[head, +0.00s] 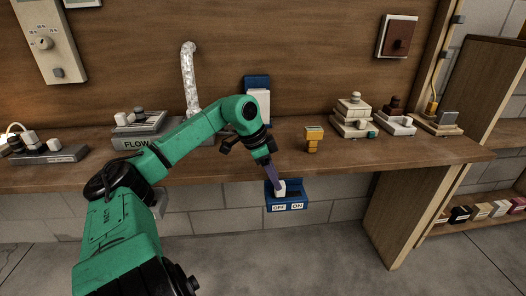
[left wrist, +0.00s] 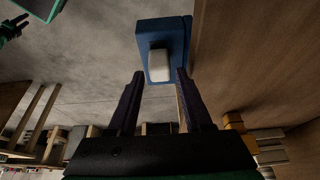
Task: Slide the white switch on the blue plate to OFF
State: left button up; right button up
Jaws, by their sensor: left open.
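The blue plate (head: 298,188) is on the front edge of the wooden bench, with an OFF label at left and an ON label at right. Its white switch (head: 281,188) sits at the left end, above OFF, with a dark slot to its right. My left gripper (head: 274,182) reaches down to the switch and partly covers it. In the left wrist view, the blue plate (left wrist: 160,28) shows with the white switch (left wrist: 158,66) between the tips of my open left gripper (left wrist: 159,75). I cannot tell whether a finger touches the switch. My right gripper is out of view.
A yellow block-like item (head: 313,138) stands on the bench to the right. A grey FLOW box (head: 138,132) and a silver hose (head: 189,75) are at left. A blue-and-white panel (head: 257,88) is behind my arm. The floor in front is clear.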

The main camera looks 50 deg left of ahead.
pick_arm(q)
jog(key=v, duration=1.1)
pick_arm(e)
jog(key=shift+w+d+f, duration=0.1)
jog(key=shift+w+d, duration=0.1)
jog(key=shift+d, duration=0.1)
pick_arm(q)
jog(key=shift+s, duration=0.1)
